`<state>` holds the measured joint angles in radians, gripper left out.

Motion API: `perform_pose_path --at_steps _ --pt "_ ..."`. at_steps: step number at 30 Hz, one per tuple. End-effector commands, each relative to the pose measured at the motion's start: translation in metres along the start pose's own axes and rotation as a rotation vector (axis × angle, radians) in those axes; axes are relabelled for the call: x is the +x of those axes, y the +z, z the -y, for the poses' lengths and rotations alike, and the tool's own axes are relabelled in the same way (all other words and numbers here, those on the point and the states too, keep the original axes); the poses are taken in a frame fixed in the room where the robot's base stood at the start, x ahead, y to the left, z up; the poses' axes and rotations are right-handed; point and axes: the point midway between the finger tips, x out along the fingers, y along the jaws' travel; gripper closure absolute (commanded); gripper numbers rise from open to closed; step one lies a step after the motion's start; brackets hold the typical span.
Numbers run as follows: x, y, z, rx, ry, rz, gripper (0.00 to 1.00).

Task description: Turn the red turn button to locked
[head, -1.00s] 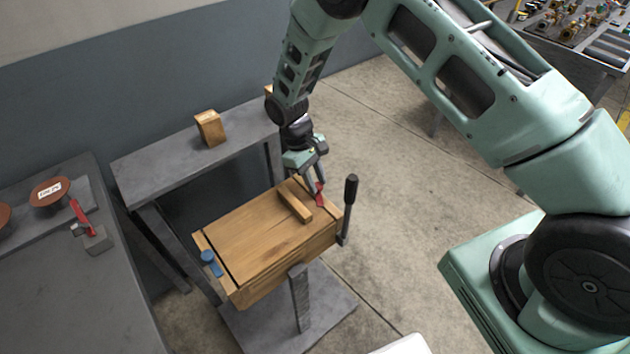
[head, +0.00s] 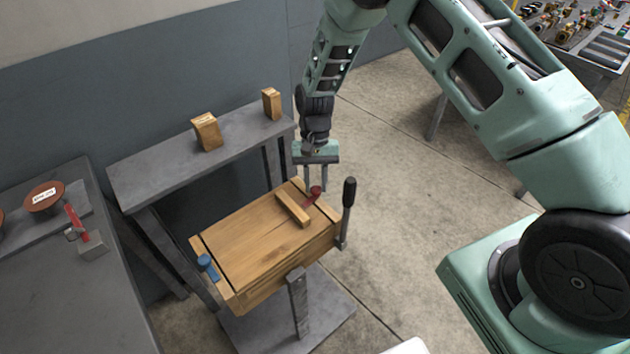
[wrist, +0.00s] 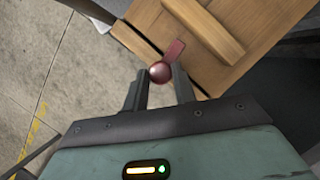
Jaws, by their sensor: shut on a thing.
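The red turn button (head: 314,193) sits at the right end of the wooden box (head: 255,247), by the lid's edge. It has a round knob and a flat red arm that lies over the lid, pointing toward the wooden handle bar (head: 293,209). My gripper (head: 316,190) reaches down to the button, its fingers at the knob. In the wrist view the knob (wrist: 160,72) shows between the tips of my gripper (wrist: 160,80), which is shut on it. The button's red arm (wrist: 174,50) extends past the fingers onto the wood.
A blue turn button (head: 207,266) is at the box's left end. A black-handled lever (head: 348,195) stands upright close to the right of my gripper. A grey shelf (head: 165,165) behind holds two wooden blocks. Open floor lies to the right.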

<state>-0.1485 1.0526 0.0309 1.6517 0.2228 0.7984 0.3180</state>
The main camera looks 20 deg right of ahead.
Motion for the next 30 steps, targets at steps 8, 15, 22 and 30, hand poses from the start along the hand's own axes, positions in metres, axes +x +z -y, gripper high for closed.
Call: perform_pose_path --at_steps 8,15,22,30 --pt "-0.0019 -0.0011 -0.0007 0.109 -0.047 -0.004 0.96" --pt "-0.0017 -0.0011 -0.0012 0.140 -0.060 -0.004 0.96" --pt "-0.0016 -0.0011 -0.0012 0.143 -0.061 -0.004 0.96" --pt "-0.0013 -0.0009 -0.0012 0.142 -0.060 -0.004 0.51"
